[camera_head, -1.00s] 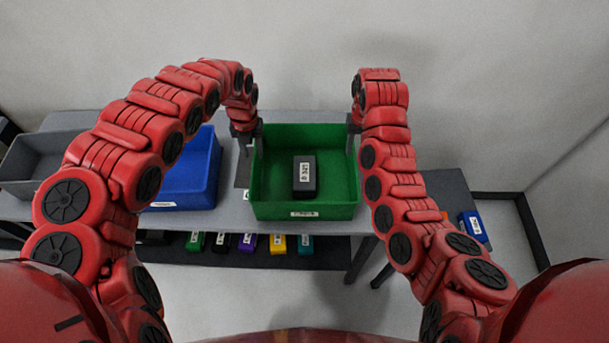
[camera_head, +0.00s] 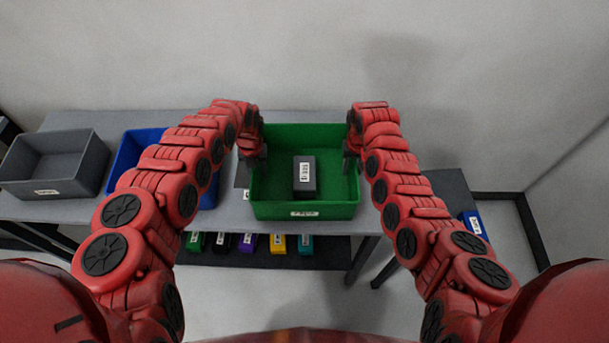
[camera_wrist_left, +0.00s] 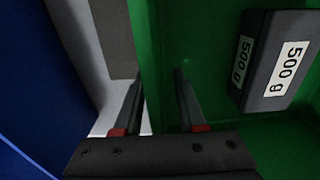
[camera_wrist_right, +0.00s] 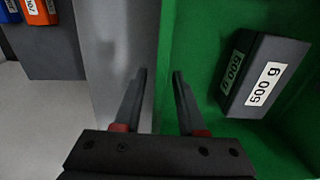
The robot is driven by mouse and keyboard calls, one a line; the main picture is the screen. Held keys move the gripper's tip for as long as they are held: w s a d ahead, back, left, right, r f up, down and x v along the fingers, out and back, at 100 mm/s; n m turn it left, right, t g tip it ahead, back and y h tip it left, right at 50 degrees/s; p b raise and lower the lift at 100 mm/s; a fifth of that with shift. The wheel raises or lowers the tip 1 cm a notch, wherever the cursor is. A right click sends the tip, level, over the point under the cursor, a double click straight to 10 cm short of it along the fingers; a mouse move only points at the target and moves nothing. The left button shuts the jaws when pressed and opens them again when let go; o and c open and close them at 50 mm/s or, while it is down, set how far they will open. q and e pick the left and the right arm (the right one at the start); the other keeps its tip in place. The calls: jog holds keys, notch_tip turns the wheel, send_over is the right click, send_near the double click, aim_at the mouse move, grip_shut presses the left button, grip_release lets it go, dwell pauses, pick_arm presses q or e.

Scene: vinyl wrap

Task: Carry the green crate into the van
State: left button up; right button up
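The green crate (camera_head: 275,205) stands on the grey table with a dark 500 g block (camera_head: 304,176) inside. My left gripper (camera_head: 253,162) is at the crate's left wall. In the left wrist view its fingers (camera_wrist_left: 160,78) are apart, one outside the wall and one inside. My right gripper (camera_head: 352,162) is at the right wall. In the right wrist view its fingers (camera_wrist_right: 159,76) are apart on either side of the wall. The fingertips are hard to make out in the head view. No van is in view.
A blue crate (camera_head: 128,160) and a grey crate (camera_head: 95,165) stand to the left on the table (camera_head: 80,208). Several coloured labelled blocks lie on the shelf (camera_head: 335,255) below. A darker side table (camera_head: 450,190) with a blue block (camera_head: 473,222) is at the right.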

pick_arm(q)
grip_shut()
pick_arm(e)
grip_shut()
jog(key=shift+r, duration=0.1)
dwell(0.9)
